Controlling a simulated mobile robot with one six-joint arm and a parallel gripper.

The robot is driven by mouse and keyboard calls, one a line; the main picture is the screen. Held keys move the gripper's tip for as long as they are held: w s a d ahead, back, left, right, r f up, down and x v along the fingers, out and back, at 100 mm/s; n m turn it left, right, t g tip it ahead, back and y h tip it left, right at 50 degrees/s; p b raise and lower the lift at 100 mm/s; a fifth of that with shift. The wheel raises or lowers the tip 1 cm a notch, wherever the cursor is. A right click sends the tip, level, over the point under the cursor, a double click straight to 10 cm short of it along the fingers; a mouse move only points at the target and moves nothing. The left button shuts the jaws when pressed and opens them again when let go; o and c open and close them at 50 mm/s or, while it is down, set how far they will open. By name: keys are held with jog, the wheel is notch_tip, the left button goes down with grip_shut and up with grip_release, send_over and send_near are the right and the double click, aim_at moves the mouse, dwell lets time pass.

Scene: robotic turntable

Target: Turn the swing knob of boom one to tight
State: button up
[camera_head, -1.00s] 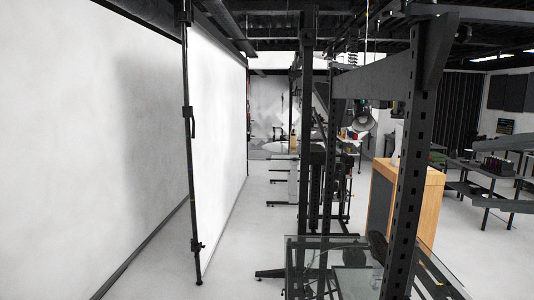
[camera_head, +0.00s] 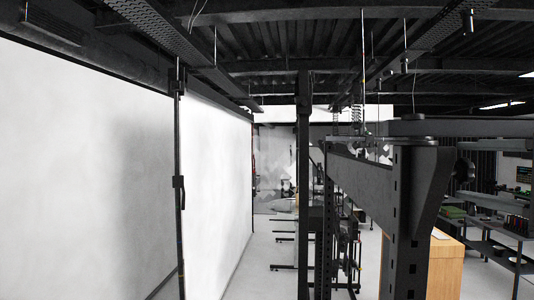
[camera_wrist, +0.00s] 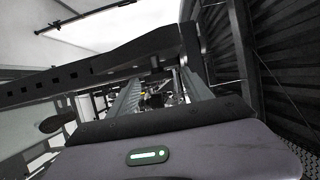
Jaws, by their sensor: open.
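In the head view, a dark upright post (camera_head: 408,230) with square holes stands at the right, with a dark boom arm (camera_head: 465,128) across its top. A dark round knob (camera_head: 464,170) sticks out to the right of the post top; I cannot tell for sure whether it is the swing knob. In the wrist view, my gripper (camera_wrist: 160,84) is open, with nothing clearly held between its two fingers. A dark holed beam (camera_wrist: 95,72) crosses beyond the fingers. A dark oval part (camera_wrist: 56,122) shows at left. My gripper does not show in the head view.
A large white screen (camera_head: 75,165) with a black stand (camera_head: 180,200) is at left. Another dark post (camera_head: 303,190) stands mid-view. A wooden cabinet (camera_head: 446,265) and shelves (camera_head: 500,225) are at right.

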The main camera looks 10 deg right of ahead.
jog(key=shift+w+a+r, duration=0.1)
jog(key=shift+w+a, duration=0.55)
jog(key=shift+a, duration=0.15)
jog(key=shift+w+d, duration=0.1)
jog(key=shift+w, duration=0.2)
jog(key=shift+d, duration=0.5)
jog(key=shift+s+a, duration=0.15)
jog(key=shift+s, duration=0.05)
jog(key=c, duration=0.7)
grip_shut()
